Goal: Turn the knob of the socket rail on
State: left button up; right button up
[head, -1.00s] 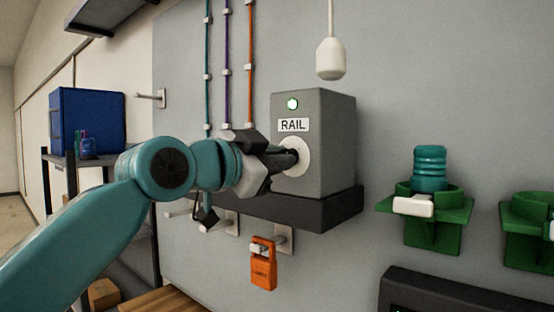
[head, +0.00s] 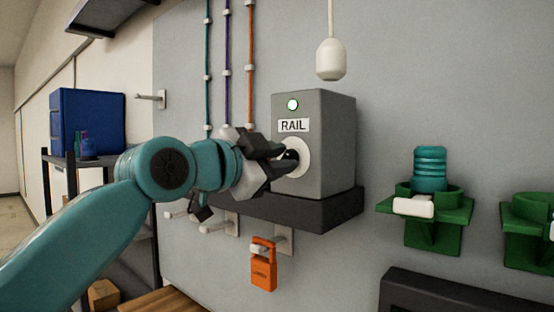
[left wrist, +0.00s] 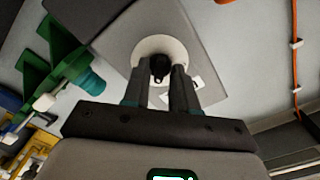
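The socket rail's grey box (head: 335,140) stands on a dark ledge and bears a RAIL label. A small lamp (head: 293,105) on its front glows green. Its dark knob (head: 291,155) sits in a round white plate (head: 303,165), which also shows in the left wrist view (left wrist: 142,50). My left gripper (head: 280,162) is at the box's front. Its two fingers (left wrist: 163,88) are spread, one on each side of the knob (left wrist: 159,67), with gaps visible beside it. The knob's exact angle is hard to tell. My right gripper is not in view.
An orange padlock (head: 263,270) hangs below the ledge (head: 320,214). A white pendant (head: 331,60) hangs above the box. Green holders (head: 433,235) are on the wall to the right, one with a teal cylinder (head: 430,168). A shelf with a blue bin (head: 88,122) stands at left.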

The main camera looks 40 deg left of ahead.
pick_arm(q)
jog(key=shift+o, duration=0.3)
jog(key=shift+s, duration=0.1)
jog(key=s+a+b, duration=0.1)
jog(key=s+b, duration=0.2)
jog(key=s, duration=1.3)
jog(key=shift+a, duration=0.15)
